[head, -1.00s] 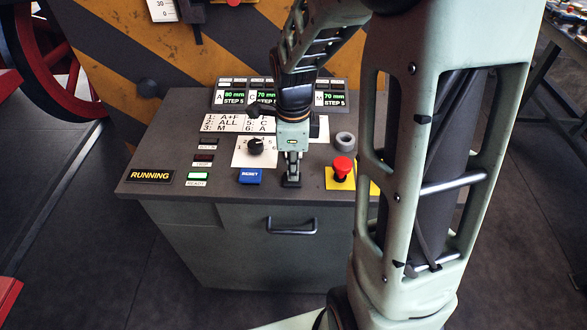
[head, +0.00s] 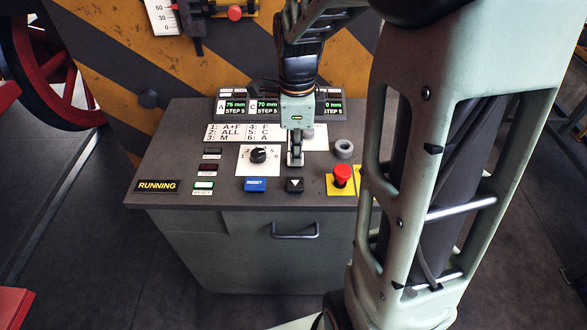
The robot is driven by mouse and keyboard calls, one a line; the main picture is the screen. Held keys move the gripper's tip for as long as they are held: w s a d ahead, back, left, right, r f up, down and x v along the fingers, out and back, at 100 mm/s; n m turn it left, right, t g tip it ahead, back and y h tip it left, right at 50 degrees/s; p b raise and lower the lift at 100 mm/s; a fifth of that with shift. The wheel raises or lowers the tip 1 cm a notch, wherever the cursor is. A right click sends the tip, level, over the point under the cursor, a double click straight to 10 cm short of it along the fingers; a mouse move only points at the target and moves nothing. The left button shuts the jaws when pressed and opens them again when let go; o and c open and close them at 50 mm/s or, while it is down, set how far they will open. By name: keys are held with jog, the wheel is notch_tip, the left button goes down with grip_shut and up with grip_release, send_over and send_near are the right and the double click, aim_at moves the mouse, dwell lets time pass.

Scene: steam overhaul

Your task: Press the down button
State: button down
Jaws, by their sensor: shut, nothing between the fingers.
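The down button (head: 294,185) is a black square with a white downward triangle on the console's front edge, between the blue RESET button (head: 255,184) and the red mushroom button. My gripper (head: 295,162) is shut and empty, pointing down just behind the down button in the picture. I cannot tell its height above the panel. It does not cover the down button. The control desk (head: 190,228) is grey with a drawer handle.
The red mushroom button (head: 342,174) stands on a yellow plate to the right, with a grey ring (head: 344,149) behind it. A black rotary knob (head: 258,155) is left of my gripper. Displays (head: 237,107) stand at the back. A RUNNING sign (head: 158,186) is at the left.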

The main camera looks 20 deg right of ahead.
notch_tip(320, 180, up, 5)
jog(key=shift+r, duration=0.15)
jog(key=shift+w+f+b, duration=0.3)
jog(key=shift+b, duration=1.3)
dwell(4.5)
jog(key=b, duration=0.3)
jog(key=shift+r, duration=0.15)
jog(key=shift+s+a+r+b, duration=0.15)
jog(key=shift+r+b, duration=0.35)
jog(key=shift+b, duration=0.55)
jog(key=shift+s+d+r+b, duration=0.15)
jog(key=shift+r+b, duration=0.3)
jog(key=shift+b, duration=0.55)
jog(key=shift+a, duration=0.1)
jog(key=shift+f, duration=0.1)
